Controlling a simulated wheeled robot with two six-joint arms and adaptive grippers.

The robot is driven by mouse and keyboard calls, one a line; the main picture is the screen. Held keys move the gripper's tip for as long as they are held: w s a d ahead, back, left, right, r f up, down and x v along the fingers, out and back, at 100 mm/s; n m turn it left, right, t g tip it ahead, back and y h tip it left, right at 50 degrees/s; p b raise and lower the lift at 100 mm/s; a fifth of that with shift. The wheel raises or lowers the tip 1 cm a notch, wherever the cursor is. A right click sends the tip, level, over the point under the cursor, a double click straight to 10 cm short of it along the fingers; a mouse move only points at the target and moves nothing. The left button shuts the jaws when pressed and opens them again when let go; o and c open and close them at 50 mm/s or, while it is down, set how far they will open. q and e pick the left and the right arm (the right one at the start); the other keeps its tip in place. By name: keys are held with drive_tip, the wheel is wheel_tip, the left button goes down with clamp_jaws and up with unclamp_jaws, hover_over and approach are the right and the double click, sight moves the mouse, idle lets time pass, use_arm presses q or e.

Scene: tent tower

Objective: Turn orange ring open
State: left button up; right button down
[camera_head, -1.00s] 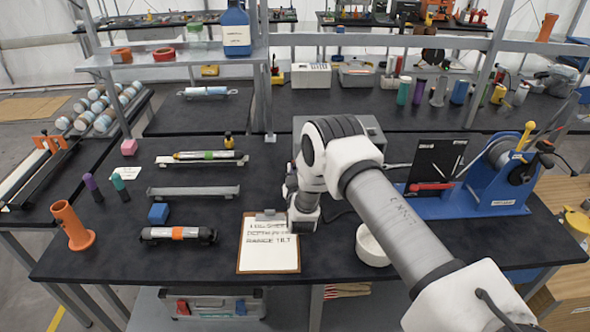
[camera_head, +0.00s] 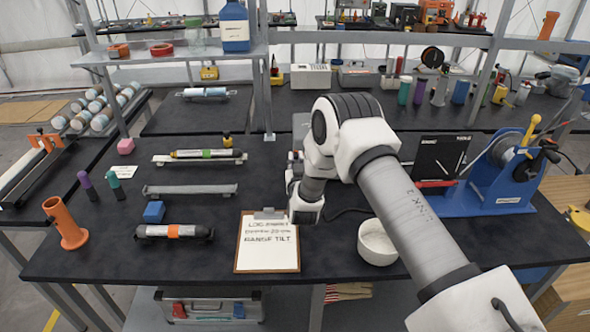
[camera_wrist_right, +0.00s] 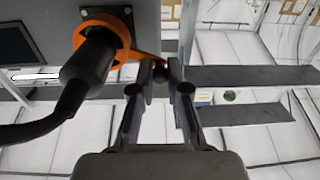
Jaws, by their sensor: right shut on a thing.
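The orange ring (camera_wrist_right: 100,35) shows in the right wrist view, around a black plug (camera_wrist_right: 90,62) with a thick black cable, against a grey panel (camera_wrist_right: 145,12). An orange tab reaches right from the ring. In the head view my right arm hides the ring and most of the grey box (camera_head: 301,122); the fingers cannot be made out there. My left gripper is in neither view.
A clipboard (camera_head: 268,258) and a white bowl (camera_head: 377,243) lie near my right wrist. A blue machine (camera_head: 490,200) with a black panel stands to the right. An orange stand (camera_head: 68,225) and several tubes are to the left. The front table edge is mostly clear.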

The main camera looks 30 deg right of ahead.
drive_tip(key=d+r+m+b, duration=0.1)
drive_tip(key=m+b, duration=0.2)
drive_tip(key=s+d+r+m+b, duration=0.1)
drive_tip(key=m+b, duration=0.3)
drive_tip(key=s+d+r+m+b, duration=0.1)
drive_tip(key=m+b, duration=0.3)
drive_tip(key=shift+s+d+h, duration=0.15)
drive_tip(key=shift+d+h, duration=0.2)
drive_tip(key=shift+h, duration=0.05)
drive_tip(key=shift+s+d+r+m+b, duration=0.15)
drive_tip(key=shift+d+m+b, duration=0.1)
drive_tip(key=shift+m+b, duration=0.45)
drive_tip(key=shift+s+d+r+m+b, duration=0.15)
drive_tip(key=shift+d+m+b, duration=0.1)
drive_tip(key=shift+m+b, duration=0.4)
drive_tip(key=c, duration=1.2)
unclamp_jaws()
drive_tip(key=shift+d, duration=0.1)
drive_tip(key=shift+o, duration=0.2)
drive_tip(key=shift+s, duration=0.1)
